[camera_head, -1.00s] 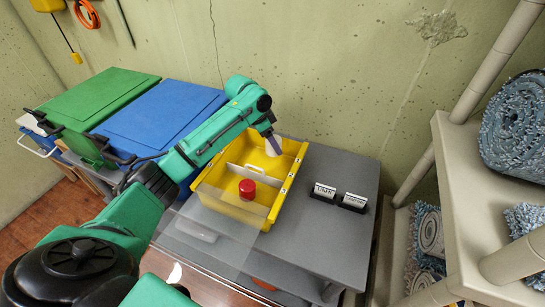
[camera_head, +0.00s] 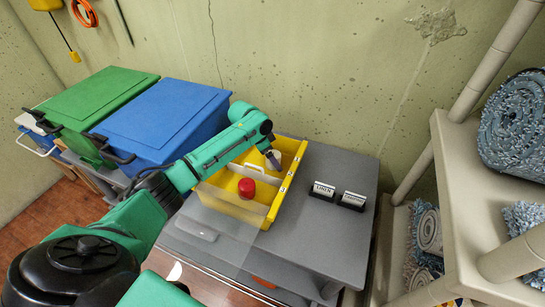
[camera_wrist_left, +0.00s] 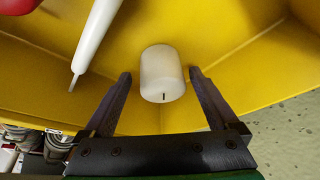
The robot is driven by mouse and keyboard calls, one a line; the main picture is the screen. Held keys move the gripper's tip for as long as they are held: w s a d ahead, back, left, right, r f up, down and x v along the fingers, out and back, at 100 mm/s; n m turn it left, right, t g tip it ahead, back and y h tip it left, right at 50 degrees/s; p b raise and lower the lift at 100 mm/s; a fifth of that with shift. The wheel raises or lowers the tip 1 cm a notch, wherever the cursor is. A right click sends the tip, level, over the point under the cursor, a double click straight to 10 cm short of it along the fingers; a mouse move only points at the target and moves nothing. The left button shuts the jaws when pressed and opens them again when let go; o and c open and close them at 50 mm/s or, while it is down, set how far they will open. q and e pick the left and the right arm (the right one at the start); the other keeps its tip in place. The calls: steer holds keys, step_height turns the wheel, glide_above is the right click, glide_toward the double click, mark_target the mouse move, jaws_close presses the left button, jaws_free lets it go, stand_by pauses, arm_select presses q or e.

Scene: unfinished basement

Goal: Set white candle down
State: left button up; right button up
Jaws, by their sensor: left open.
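The white candle (camera_wrist_left: 162,75), a short cylinder with a dark wick, stands in the far compartment of a yellow two-part tray (camera_head: 212,197). It also shows in the head view (camera_head: 275,153), partly hidden by my gripper. My left gripper (camera_wrist_left: 160,80) is open, with one finger on each side of the candle and a visible gap on both sides. In the head view the gripper (camera_head: 272,161) reaches down into the tray. A red candle (camera_head: 246,188) is in the near compartment, beyond the white divider (camera_wrist_left: 95,40). My right gripper is out of view.
The tray stands on a grey table (camera_head: 325,235). A blue bin (camera_head: 165,120) and a green bin (camera_head: 95,100) stand left. Shelving with rolled rugs (camera_head: 515,122) is at right.

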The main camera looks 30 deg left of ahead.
arm_select(q)
steer(key=v, duration=1.2)
steer(key=shift+d+f, duration=0.1)
